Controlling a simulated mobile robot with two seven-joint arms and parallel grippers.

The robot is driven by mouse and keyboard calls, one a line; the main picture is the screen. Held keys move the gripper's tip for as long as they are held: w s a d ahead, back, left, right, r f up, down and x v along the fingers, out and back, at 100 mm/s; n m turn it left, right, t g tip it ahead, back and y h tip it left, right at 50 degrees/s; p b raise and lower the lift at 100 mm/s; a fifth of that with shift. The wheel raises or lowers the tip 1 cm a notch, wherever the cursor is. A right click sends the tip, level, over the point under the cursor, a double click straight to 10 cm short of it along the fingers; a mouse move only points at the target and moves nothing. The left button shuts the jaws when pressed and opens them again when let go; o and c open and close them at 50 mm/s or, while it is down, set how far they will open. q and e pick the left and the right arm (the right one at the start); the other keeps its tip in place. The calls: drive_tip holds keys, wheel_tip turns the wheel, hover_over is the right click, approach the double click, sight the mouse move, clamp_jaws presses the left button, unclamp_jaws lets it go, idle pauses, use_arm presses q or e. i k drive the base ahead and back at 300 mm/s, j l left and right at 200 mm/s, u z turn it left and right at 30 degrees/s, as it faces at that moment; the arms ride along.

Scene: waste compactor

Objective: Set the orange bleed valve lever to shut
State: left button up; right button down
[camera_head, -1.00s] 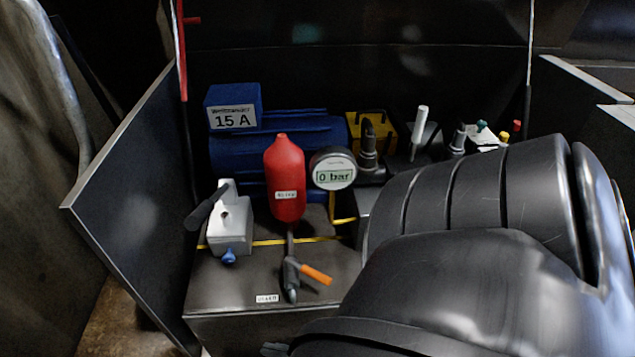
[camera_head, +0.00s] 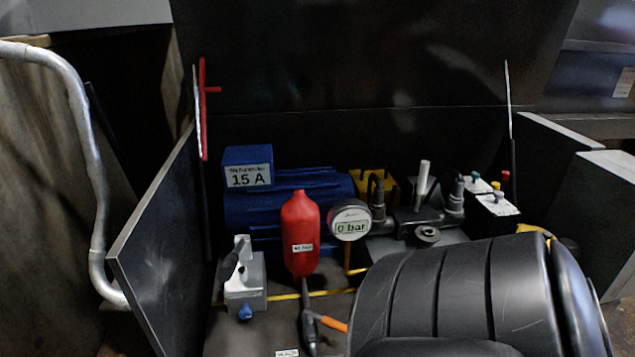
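The orange bleed valve lever (camera_head: 334,323) sits at the bottom middle of the head view, on a dark valve body (camera_head: 309,325) below a red bottle-shaped accumulator (camera_head: 300,235). The lever points right and slightly down, at an angle to the vertical dark pipe. Its right end meets the edge of my large dark arm link, which may hide its tip. A round gauge (camera_head: 350,220) to the right of the red bottle reads 0 bar. Neither gripper shows; only a dark arm link fills the bottom right.
A blue motor with a box (camera_head: 247,168) marked 15 A stands behind. A grey-white block (camera_head: 245,285) with a black handle and blue knob is at left. Side panels (camera_head: 165,250) and a raised dark lid (camera_head: 370,60) enclose the unit. A small button box (camera_head: 497,205) is at right.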

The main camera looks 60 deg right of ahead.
sight(327, 320)
drive_tip(key=j+z, duration=0.2)
drive_tip(key=z, duration=0.3)
drive_tip(key=j+z, duration=0.2)
drive_tip(key=z, duration=1.15)
drive_tip(key=i+j, duration=0.05)
